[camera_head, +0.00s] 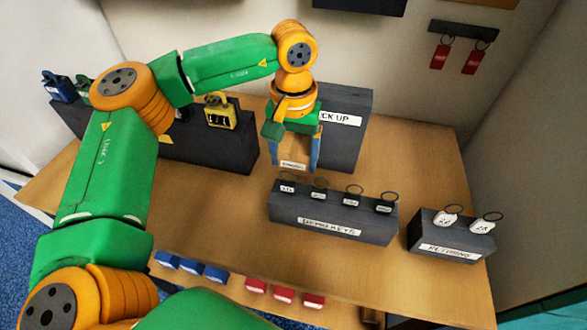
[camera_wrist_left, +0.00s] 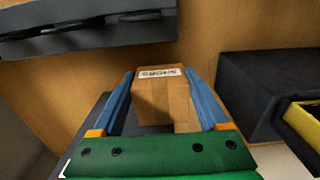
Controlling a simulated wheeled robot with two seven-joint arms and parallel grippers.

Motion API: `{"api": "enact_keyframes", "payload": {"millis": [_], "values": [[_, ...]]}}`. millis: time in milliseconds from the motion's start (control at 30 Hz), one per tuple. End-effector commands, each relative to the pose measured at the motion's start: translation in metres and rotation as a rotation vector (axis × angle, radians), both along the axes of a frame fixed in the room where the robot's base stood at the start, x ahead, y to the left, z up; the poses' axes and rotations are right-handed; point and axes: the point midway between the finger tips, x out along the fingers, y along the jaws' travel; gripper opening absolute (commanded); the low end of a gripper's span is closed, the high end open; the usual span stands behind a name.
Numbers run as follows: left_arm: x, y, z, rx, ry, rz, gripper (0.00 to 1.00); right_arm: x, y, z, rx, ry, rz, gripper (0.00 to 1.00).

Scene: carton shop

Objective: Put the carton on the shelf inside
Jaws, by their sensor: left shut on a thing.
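My left gripper (camera_head: 293,155) points down above the table (camera_head: 240,215). It is shut on a small brown carton (camera_head: 293,166) with a white label. In the left wrist view the carton (camera_wrist_left: 162,100) sits between the two blue fingers (camera_wrist_left: 165,95), its label toward the far end. The carton is in front of a tall dark box (camera_head: 345,130) labelled "CK UP", the start of the label being hidden by my gripper. I cannot tell whether the carton touches the table. No shelf interior can be made out. My right gripper is not in view.
A dark key rack (camera_head: 330,215) stands just in front of the carton, and a smaller rack (camera_head: 450,238) is to its right. A long dark box (camera_head: 215,150) with a yellow padlock (camera_head: 221,112) is on the left. Blue and red blocks (camera_head: 284,295) line the front edge.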

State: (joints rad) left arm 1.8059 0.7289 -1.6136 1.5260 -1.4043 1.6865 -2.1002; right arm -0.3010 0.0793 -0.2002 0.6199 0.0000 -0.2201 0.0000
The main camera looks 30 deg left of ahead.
Motion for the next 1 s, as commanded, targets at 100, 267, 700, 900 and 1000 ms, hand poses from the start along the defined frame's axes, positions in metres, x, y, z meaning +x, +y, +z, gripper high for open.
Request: {"api": "enact_keyframes", "payload": {"millis": [100,267,700,900,1000], "values": [[-0.001,0.0,-0.024,0.003,0.006,-0.001,0.12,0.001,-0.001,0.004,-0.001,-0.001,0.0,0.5],[-0.001,0.0,-0.041,0.001,0.002,-0.001,0.12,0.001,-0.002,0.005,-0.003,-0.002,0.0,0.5],[0.0,0.0,-0.043,0.001,0.001,-0.001,1.0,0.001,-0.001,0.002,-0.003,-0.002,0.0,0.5],[0.0,0.0,-0.037,0.0,-0.001,-0.001,1.0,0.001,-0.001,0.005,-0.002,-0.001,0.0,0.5],[0.001,0.0,-0.019,-0.001,-0.005,0.0,1.0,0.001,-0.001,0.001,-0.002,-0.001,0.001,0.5]]}}
